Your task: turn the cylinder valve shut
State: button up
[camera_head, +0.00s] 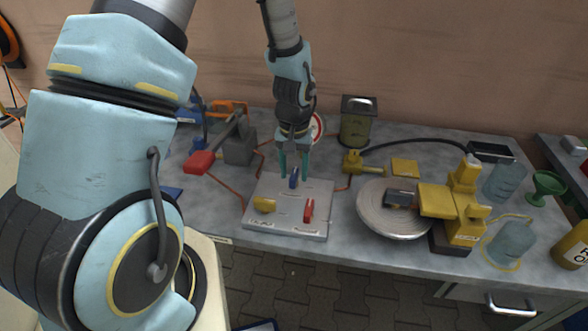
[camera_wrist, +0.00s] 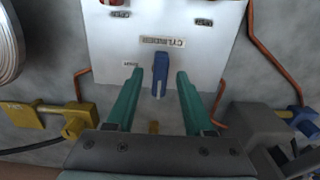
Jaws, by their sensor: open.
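The cylinder valve is a blue lever handle (camera_wrist: 160,75) on a pale panel (camera_wrist: 108,55), below a label reading CYLINDER in the wrist view. The blue handle (camera_head: 293,178) also shows near the panel's back edge in the head view. In the wrist view the lever lies roughly along the picture's vertical. My gripper (camera_wrist: 158,72) has two teal fingers, open, one on each side of the handle with a gap to both. In the head view my gripper (camera_head: 294,172) points down over the handle. Whether the fingertips reach below the handle's top I cannot tell.
A red-handled lever (camera_head: 200,162) stands left. A yellow fitting with a black hose (camera_head: 352,162) and a round metal disc (camera_head: 372,216) stand right. A canister (camera_head: 355,128) is behind.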

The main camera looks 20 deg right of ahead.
grip_shut()
dwell(0.3)
dwell(0.5)
jog(key=m, duration=0.4)
jog(key=shift+m, duration=0.3)
jog(key=m, duration=0.4)
jog(key=shift+m+p, duration=0.3)
jog(key=shift+p, duration=0.1)
jog(key=m+p, duration=0.1)
jog(key=m, duration=0.3)
jog(key=shift+r+m, duration=0.1)
jog(key=shift+m, duration=0.2)
jog(key=shift+m+p, duration=0.75)
jog(key=shift+m, duration=1.35)
